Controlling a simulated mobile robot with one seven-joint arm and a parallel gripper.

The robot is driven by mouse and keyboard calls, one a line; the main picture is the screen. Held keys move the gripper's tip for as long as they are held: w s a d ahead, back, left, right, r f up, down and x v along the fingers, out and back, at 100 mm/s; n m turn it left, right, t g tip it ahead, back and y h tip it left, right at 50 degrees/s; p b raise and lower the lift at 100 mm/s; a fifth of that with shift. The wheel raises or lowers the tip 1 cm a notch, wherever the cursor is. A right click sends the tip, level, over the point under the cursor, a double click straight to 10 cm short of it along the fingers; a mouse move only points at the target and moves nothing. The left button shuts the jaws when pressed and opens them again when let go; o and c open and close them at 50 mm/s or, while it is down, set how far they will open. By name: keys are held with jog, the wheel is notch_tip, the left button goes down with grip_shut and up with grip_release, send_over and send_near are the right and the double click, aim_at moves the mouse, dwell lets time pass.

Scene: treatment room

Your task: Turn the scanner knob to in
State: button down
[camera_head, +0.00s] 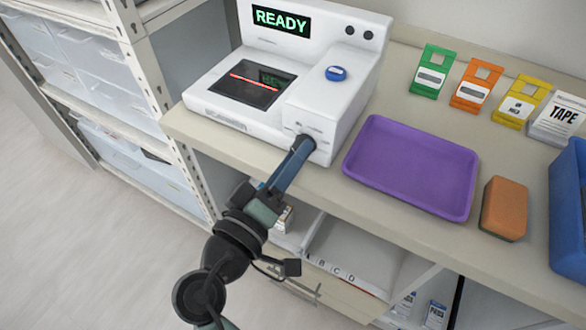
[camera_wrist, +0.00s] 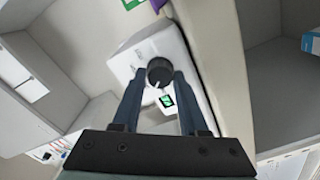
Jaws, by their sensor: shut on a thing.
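The white scanner (camera_head: 322,105) stands on the counter at the upper middle of the head view, with a lit green READY display (camera_head: 281,21). A blue round button (camera_head: 336,73) is on its top. In the wrist view the dark round scanner knob (camera_wrist: 159,70) sits on the scanner's white front (camera_wrist: 130,62), with a small white mark at its lower edge. A small green lit label (camera_wrist: 167,100) is just below it. My gripper (camera_wrist: 160,78) is shut on the knob, one finger on each side.
A purple tray (camera_head: 412,168) lies right of the scanner, with an orange block (camera_head: 505,208) and a blue bin (camera_head: 568,210) farther right. Green, orange and yellow holders stand at the back. A shelf rack (camera_head: 165,90) stands close on the left.

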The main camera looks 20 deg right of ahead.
jog(key=shift+f+m+b, duration=0.1)
jog(key=shift+m+b, duration=0.95)
jog(key=shift+m, duration=0.15)
jog(key=shift+c, duration=2.2)
grip_release()
jog(key=v, duration=1.3)
